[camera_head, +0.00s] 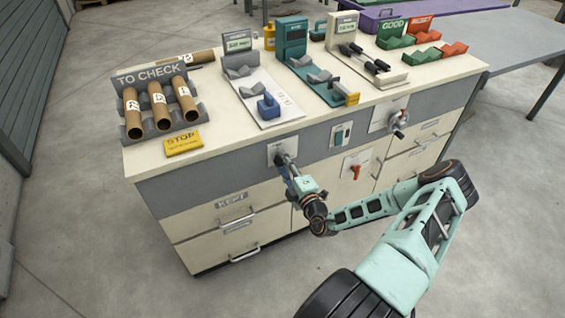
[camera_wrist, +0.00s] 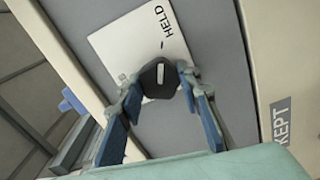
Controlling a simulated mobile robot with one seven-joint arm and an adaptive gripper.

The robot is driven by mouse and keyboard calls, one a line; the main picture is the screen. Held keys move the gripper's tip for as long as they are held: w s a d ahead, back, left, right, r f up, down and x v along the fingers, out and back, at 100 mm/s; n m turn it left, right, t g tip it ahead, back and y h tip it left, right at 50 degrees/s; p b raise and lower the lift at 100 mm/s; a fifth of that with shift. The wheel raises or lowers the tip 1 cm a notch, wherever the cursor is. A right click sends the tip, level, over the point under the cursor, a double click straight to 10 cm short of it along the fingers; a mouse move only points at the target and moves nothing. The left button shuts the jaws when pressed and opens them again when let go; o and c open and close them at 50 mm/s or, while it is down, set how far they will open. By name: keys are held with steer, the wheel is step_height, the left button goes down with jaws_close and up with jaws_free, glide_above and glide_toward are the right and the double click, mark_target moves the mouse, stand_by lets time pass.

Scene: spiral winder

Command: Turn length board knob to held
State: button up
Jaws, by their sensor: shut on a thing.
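The dark knob (camera_wrist: 161,90) is in the middle of the wrist view, on a pale plate (camera_wrist: 117,42) marked HELD. A white line on the knob runs nearly upright in the picture, roughly in line with the small tick below HELD. My gripper (camera_wrist: 164,79) is shut on the knob, one finger on each side. In the head view my gripper (camera_head: 285,163) is at the left plate (camera_head: 274,152) on the cabinet front, hiding most of the knob. Above it, the board with a blue block (camera_head: 268,106) lies on the worktop.
Drawers with handles (camera_head: 245,253) sit below. A rack of cardboard tubes (camera_head: 160,108) stands on the worktop's left. The floor in front is open.

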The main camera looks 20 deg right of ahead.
steer(key=shift+m, duration=0.3)
steer(key=o, duration=1.2)
steer(key=s, duration=1.2)
steer(key=shift+d, duration=0.2)
